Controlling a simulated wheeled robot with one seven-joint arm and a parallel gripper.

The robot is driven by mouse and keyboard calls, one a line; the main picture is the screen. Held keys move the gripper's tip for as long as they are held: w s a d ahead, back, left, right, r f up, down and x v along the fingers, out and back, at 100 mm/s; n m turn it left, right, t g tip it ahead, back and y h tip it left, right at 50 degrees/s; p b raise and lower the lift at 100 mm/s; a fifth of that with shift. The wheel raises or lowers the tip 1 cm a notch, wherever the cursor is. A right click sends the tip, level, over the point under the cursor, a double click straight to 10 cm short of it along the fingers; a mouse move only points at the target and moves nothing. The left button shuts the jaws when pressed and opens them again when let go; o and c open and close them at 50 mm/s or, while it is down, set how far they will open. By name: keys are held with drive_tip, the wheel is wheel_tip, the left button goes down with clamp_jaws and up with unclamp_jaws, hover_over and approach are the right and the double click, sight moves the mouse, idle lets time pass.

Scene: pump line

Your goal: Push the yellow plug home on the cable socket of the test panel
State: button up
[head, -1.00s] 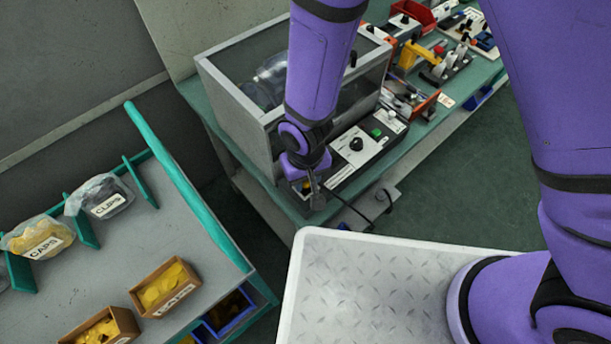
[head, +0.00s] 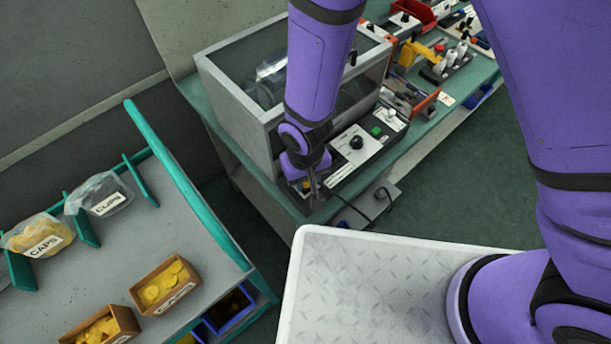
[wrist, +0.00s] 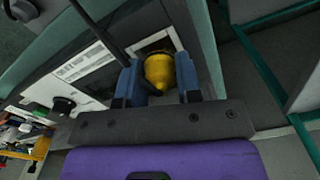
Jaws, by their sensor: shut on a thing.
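The yellow plug (wrist: 168,72) sits between the two blue fingers of my gripper (wrist: 160,85) in the wrist view. My gripper is shut on it. The plug's far end is at a pale square frame on the test panel (wrist: 88,72), where the cable socket (wrist: 158,44) is mostly hidden behind the plug. I cannot tell how deep the plug sits. In the head view my gripper (head: 314,186) is at the near left end of the test panel (head: 350,155), and a bit of yellow shows beside it.
A glass-sided cabinet (head: 235,85) stands close to the left of my arm. A black cable (head: 350,206) hangs off the bench's near edge. Tools and fixtures crowd the bench farther back. A shelf with boxes of yellow caps (head: 165,285) stands at the lower left.

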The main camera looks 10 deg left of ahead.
drive_tip(key=shift+f, duration=0.3)
idle(0.4)
drive_tip(key=o, duration=1.2)
drive_tip(key=shift+c, duration=0.2)
drive_tip(key=shift+r, duration=3.8)
